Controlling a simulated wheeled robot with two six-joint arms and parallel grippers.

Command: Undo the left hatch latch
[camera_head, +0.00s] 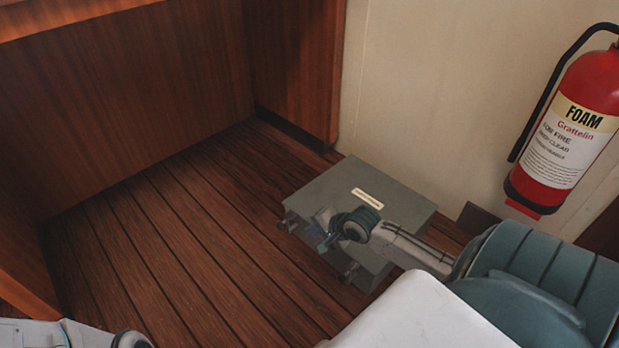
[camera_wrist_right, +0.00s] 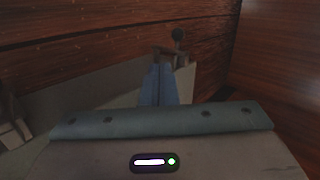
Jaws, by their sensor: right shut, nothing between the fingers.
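The grey hatch box (camera_head: 370,200) sits low on the plank floor against the cream wall, with a small label on top. The left hatch latch (camera_head: 284,225) is at the left end of its front side. It also shows in the right wrist view as a dark metal piece with a round knob (camera_wrist_right: 178,36). Another latch (camera_head: 348,272) is at the right end. My right gripper (camera_head: 314,232) is shut and empty, in front of the box. Its blue fingers (camera_wrist_right: 159,75) point at the left latch, tips very close; I cannot tell whether they touch. My left gripper is out of view.
A red fire extinguisher (camera_head: 563,130) hangs on the cream wall at the right. Wooden panels (camera_head: 120,90) enclose the floor at the left and back. The plank floor (camera_head: 170,260) left of the box is clear.

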